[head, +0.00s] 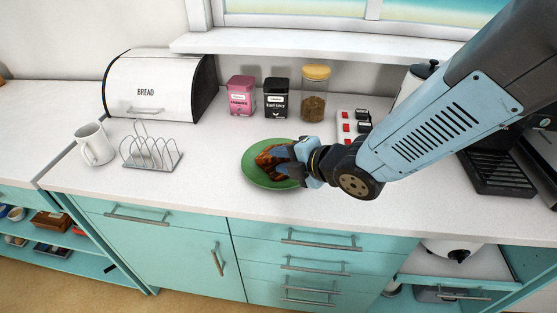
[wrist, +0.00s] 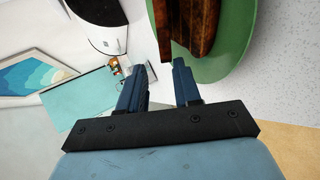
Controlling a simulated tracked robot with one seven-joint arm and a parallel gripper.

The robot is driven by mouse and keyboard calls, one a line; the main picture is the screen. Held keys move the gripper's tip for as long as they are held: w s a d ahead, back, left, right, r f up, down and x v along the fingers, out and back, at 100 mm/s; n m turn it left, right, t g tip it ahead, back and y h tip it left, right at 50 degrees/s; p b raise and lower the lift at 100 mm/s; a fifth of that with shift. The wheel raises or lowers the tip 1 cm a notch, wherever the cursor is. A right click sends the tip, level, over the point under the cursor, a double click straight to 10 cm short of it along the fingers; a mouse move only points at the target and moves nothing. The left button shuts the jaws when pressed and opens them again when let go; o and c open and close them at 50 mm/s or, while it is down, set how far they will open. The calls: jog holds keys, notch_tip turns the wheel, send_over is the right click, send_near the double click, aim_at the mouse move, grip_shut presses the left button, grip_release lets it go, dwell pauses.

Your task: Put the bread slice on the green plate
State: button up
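The green plate (head: 253,174) lies on the white counter near its front edge; part of it also shows at the upper right of the wrist view (wrist: 238,40). The brown bread slice (head: 268,156) is over the plate, within its outline. In the wrist view the bread (wrist: 203,25) appears as dark brown slabs just beyond my fingertips. My gripper (head: 286,161) is at the right side of the bread, low over the plate. In the wrist view its two blue fingers (wrist: 160,66) stand apart with a clear gap. The head view partly hides the bread behind the fingers.
A wire toast rack (head: 152,152) and a white mug (head: 95,145) stand to the left. A bread bin (head: 158,88), two tea tins (head: 276,98) and a glass jar (head: 314,98) line the back. A power strip (head: 347,126) lies behind my arm.

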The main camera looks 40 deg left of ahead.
jog(key=shift+v, duration=1.9)
notch_tip(320, 180, up, 7)
jog(key=d, duration=0.2)
jog(key=shift+d+r, duration=0.25)
jog(key=shift+d, duration=0.1)
